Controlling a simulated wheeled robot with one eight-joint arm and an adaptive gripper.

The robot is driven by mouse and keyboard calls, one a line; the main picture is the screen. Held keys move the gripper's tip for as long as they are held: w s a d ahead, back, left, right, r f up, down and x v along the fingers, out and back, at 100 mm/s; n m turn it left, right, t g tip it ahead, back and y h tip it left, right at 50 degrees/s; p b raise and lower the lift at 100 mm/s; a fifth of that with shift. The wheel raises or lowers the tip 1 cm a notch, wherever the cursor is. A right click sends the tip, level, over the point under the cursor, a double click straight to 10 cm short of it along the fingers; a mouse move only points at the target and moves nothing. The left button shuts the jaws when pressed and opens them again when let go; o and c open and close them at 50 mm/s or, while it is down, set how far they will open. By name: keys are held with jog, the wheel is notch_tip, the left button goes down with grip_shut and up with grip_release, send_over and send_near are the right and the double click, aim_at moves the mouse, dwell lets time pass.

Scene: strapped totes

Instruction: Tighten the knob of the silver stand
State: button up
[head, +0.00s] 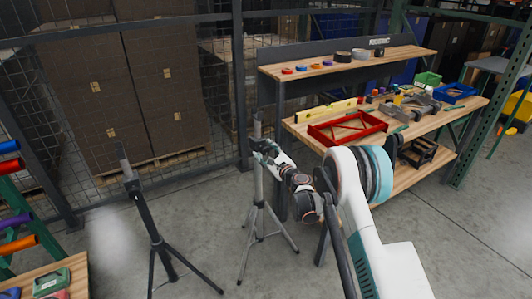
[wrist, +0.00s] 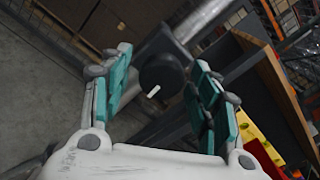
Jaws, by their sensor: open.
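The silver stand (head: 258,203) stands upright on its tripod legs in the middle of the head view. Its black round knob (wrist: 161,74) with a white mark shows in the wrist view, beside the silver tube (wrist: 201,18). My gripper (wrist: 160,62) is open, with one teal-padded finger on each side of the knob. Gaps show between the fingers and the knob. In the head view my gripper (head: 263,150) is at the upper part of the stand and hides the knob there. A dark stand (head: 148,215) stands apart on the left.
A workbench (head: 440,128) with a red tray (head: 347,130), a yellow level and tools is right of the silver stand. Stacked brown boxes (head: 105,90) stand behind wire mesh. A rack with coloured rolls is at the left edge. Floor between the stands is clear.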

jog(key=v, duration=1.1)
jog(key=shift+s+d, duration=0.25)
jog(key=s+d+r+n+g+h, duration=0.1)
jog(key=s+d+r+n+g, duration=0.1)
jog(key=s+r+n, duration=0.65)
jog(key=s+d+r+n+g+h, duration=0.15)
jog(key=s+r+n, duration=0.3)
jog(key=r, duration=0.75)
jog(key=s+d+n+g+h, duration=0.1)
jog(key=s+d, duration=0.4)
jog(key=s, duration=0.6)
jog(key=s+d+n+g+h, duration=0.2)
jog(key=s+d+n+h, duration=0.2)
jog(key=s, duration=0.7)
jog(key=s+d+n+g+h, duration=0.1)
jog(key=s+d+n+h, duration=0.1)
jog(key=s+d+n, duration=0.2)
jog(key=s+d, duration=0.3)
jog(key=s, duration=0.5)
jog(key=shift+d+f+n, duration=0.2)
jog(key=shift+f+n, duration=0.2)
jog(key=shift+g+h, duration=0.25)
